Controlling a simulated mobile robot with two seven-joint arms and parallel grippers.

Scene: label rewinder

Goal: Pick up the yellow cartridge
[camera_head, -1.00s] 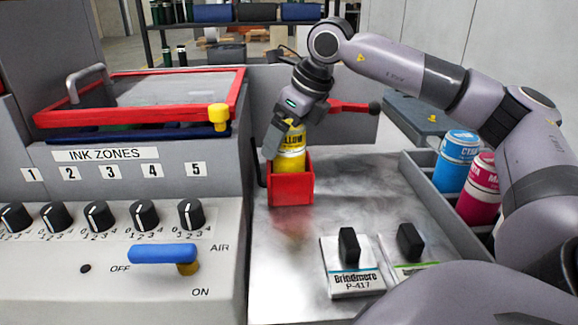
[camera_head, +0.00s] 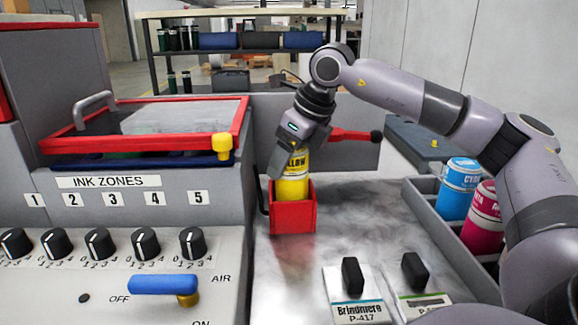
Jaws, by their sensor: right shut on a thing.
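The yellow cartridge (camera_head: 293,186) stands upright in a red open-topped holder (camera_head: 293,216) on the metal worktop. Its lower part is hidden inside the holder. My right gripper (camera_head: 290,160) comes down from above and is shut on the upper part of the yellow cartridge, partly covering its label. My left gripper is not in view.
A grey bin at the right holds a cyan cartridge (camera_head: 459,188) and a magenta cartridge (camera_head: 483,222). A red lever (camera_head: 352,135) sticks out behind my right gripper. Two black-handled stamps or plates (camera_head: 353,276) lie in front. A control panel with knobs and a blue lever (camera_head: 163,284) stands left.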

